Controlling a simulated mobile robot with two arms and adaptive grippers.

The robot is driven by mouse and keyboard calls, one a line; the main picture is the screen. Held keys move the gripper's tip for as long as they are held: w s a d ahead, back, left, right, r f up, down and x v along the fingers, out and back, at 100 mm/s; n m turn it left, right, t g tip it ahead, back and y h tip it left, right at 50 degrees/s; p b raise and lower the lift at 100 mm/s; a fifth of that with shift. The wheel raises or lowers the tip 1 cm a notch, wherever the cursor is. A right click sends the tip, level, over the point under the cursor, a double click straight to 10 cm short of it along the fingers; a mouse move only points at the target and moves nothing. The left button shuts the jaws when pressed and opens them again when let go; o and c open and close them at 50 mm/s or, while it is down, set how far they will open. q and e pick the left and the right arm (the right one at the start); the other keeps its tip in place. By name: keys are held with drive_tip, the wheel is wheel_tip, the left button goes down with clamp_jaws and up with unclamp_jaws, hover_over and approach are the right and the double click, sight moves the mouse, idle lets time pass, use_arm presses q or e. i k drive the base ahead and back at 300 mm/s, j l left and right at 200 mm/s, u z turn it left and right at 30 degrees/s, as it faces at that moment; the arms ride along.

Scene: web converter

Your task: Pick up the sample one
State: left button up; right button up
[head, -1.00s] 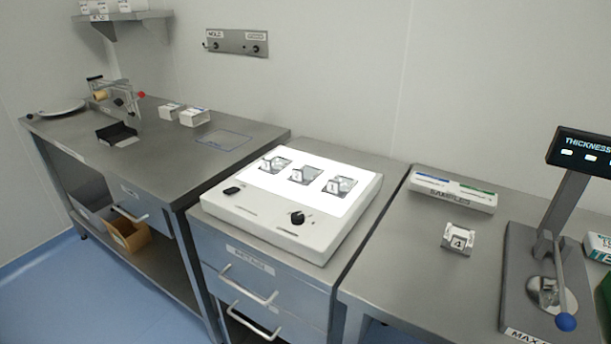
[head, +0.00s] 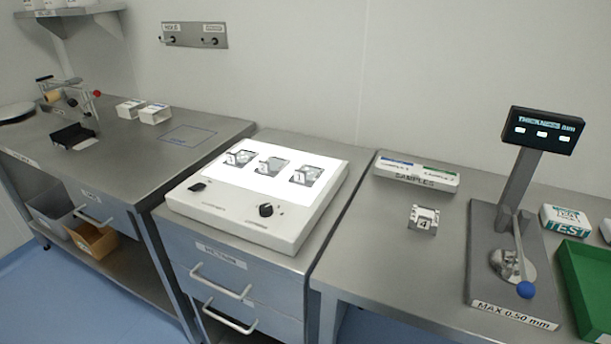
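A light box (head: 240,218) with a bright white top stands in the middle of the head view. Three small samples lie in a row on its lit top: a left one (head: 241,157), a middle one (head: 272,166) and a right one (head: 306,176). Each has a small tag whose number is too small to read surely, so I cannot tell which is sample one. A separate metal piece tagged 4 (head: 423,219) sits on the right bench. Neither of my grippers is in view.
A SAMPLES tray (head: 417,178) lies behind the piece tagged 4. A thickness gauge (head: 514,262) with a blue-knobbed lever stands to the right, beside a green tray (head: 590,285) and a TEST box (head: 566,222). The left bench (head: 110,160) has free room at its front.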

sight(307, 170)
drive_tip(key=z, duration=0.85)
drive_tip(key=j+z, duration=0.35)
drive_tip(key=k+j+z, duration=0.1)
drive_tip(key=j+z, duration=0.25)
drive_tip(key=j, duration=0.15)
drive_tip(key=k+j+z, duration=0.15)
drive_tip(key=j+z, duration=0.15)
drive_tip(key=j, duration=0.15)
drive_tip(key=k+j+z, duration=0.15)
drive_tip(key=j+z, duration=0.2)
